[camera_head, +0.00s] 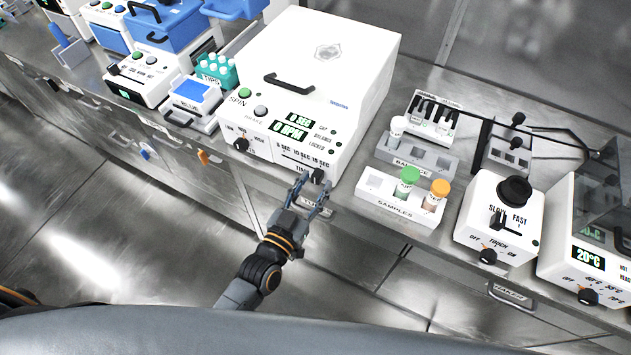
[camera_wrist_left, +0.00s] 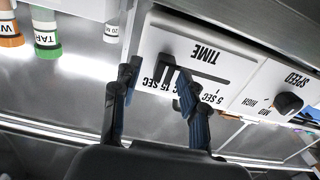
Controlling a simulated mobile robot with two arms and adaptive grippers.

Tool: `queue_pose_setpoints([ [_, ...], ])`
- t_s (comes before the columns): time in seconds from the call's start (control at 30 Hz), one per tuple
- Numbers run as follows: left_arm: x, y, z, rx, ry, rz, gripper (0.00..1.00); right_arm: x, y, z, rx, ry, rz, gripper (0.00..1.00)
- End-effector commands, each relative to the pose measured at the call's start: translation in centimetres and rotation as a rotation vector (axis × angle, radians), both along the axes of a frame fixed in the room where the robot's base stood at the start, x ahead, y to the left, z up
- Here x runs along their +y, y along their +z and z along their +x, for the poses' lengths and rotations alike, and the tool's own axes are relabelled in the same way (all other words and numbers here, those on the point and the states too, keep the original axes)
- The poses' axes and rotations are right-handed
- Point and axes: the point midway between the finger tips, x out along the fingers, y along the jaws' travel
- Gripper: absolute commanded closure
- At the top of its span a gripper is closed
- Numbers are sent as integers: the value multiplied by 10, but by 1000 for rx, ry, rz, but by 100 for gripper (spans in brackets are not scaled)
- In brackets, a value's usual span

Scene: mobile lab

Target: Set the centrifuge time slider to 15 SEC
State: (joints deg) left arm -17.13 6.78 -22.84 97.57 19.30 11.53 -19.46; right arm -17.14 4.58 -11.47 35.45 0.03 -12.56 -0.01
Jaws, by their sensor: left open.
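The centrifuge (camera_head: 330,50) is a white box with a closed lid. Its display reads 0 SEC and 0 RPM. The black time slider knob (camera_head: 318,175) is at the right end of its slot, by the 15 SEC label. The left wrist view shows the panel upside down, with the knob (camera_wrist_left: 168,61) at the 15 SEC end. My left gripper (camera_head: 314,187) is open in front of the knob. In the left wrist view its fingertips (camera_wrist_left: 158,80) are on either side of the knob; I cannot tell whether they touch it. My right gripper is not in view.
The speed knob (camera_head: 241,144) is left of the time slider. A samples rack (camera_head: 385,207) with green-capped and orange-capped tubes and a balance rack (camera_head: 440,163) stand to the right. A shaker (camera_head: 500,220) is further right. Open floor lies in front of the bench.

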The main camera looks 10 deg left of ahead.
Motion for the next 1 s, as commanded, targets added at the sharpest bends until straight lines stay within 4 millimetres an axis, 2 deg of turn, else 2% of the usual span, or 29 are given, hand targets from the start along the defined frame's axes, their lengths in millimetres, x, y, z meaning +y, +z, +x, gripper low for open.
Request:
queue_pose_setpoints([
  [0.3,23,-2,-65,5,-2,3,57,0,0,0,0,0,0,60],
  [0.5,32,-1,-92,4,-3,5,57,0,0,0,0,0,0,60],
  [0.67,35,-1,-100,2,-2,3,57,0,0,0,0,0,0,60],
  [1.0,35,-1,-101,2,-2,3,57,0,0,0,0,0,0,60],
])
